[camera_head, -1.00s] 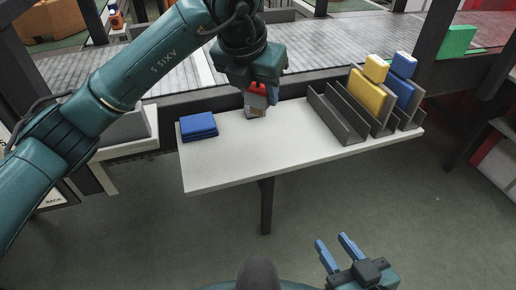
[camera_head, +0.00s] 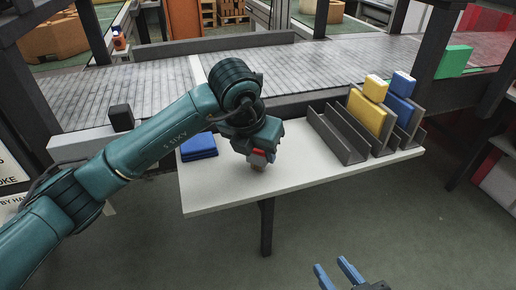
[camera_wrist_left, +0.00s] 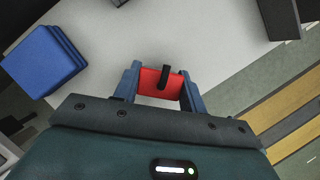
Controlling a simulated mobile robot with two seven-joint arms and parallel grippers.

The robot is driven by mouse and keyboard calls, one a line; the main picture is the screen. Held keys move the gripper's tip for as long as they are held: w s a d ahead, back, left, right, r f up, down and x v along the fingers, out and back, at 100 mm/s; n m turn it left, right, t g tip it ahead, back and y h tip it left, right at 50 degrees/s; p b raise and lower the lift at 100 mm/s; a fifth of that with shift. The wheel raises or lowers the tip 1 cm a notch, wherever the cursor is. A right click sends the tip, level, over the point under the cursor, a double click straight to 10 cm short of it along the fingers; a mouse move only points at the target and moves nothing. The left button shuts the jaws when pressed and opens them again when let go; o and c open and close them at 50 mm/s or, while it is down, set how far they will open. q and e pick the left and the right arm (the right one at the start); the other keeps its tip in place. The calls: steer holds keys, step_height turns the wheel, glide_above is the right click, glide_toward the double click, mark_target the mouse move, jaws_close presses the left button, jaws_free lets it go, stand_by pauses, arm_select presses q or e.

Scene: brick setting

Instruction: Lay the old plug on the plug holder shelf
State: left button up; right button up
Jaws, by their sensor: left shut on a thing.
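My left gripper (camera_head: 260,157) is shut on a red plug (camera_wrist_left: 152,82) with a dark tab; I take it to be the old plug. In the head view its red part shows between the fingers, with a tan lower part over the white shelf top (camera_head: 225,190). I cannot tell whether it touches the top. Grey angled holders (camera_head: 328,137) stand at the right of the top, and the front slot looks empty. My right gripper (camera_head: 333,264) is open and empty at the bottom, its fingers apart.
A blue stack (camera_head: 198,147) lies on the top's left end, also in the left wrist view (camera_wrist_left: 42,62). A yellow plug (camera_head: 367,110) and a blue plug (camera_head: 397,108) stand in the holders. A conveyor (camera_head: 290,65) runs behind. The top's middle is clear.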

arm_select(q)
steer(key=o, duration=1.1)
steer(key=shift+f, duration=0.1)
